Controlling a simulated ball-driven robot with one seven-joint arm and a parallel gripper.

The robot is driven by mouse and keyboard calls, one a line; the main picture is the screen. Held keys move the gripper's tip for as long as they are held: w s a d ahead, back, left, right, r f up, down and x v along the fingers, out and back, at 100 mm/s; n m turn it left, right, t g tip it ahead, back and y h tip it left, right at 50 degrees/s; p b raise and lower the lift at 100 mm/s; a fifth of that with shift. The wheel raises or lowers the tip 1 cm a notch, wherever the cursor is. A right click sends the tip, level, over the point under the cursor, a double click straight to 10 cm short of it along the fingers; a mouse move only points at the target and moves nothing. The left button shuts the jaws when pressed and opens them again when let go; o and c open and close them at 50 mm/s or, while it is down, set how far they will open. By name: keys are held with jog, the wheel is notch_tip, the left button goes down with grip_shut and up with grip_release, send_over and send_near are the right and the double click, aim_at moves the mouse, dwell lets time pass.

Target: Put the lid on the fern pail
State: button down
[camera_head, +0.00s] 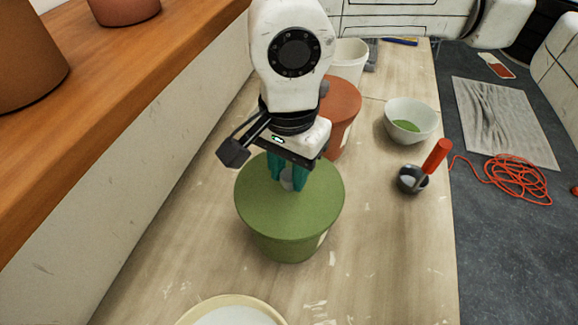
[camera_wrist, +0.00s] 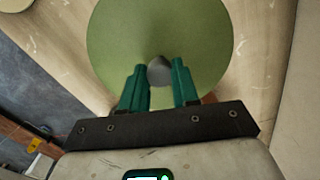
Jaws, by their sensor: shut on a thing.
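The fern-green lid (camera_head: 262,212) sits over the mouth of the green pail (camera_head: 283,246) in the middle of the bench. It looks about level, and I cannot tell from here if its rim is fully seated. My gripper (camera_head: 287,182) is above the lid, its teal fingers shut on the lid's grey knob. In the wrist view, the fingers of my gripper (camera_wrist: 160,80) stand on either side of the round knob (camera_wrist: 159,71). The lid (camera_wrist: 120,45) fills the upper middle of that view, hiding the pail's inside.
A terracotta pail (camera_head: 345,103) and a white pail (camera_head: 349,58) stand behind. A cream-rimmed pail (camera_head: 205,309) is at the front edge. An orange shelf (camera_head: 150,75) borders the left.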

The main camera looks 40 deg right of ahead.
jog(key=shift+f, duration=0.2)
jog(key=c, duration=0.8)
grip_release()
jog(key=shift+o, duration=0.2)
jog(key=shift+r, duration=0.1)
notch_tip(320, 180, up, 11)
jog(key=b, duration=0.1)
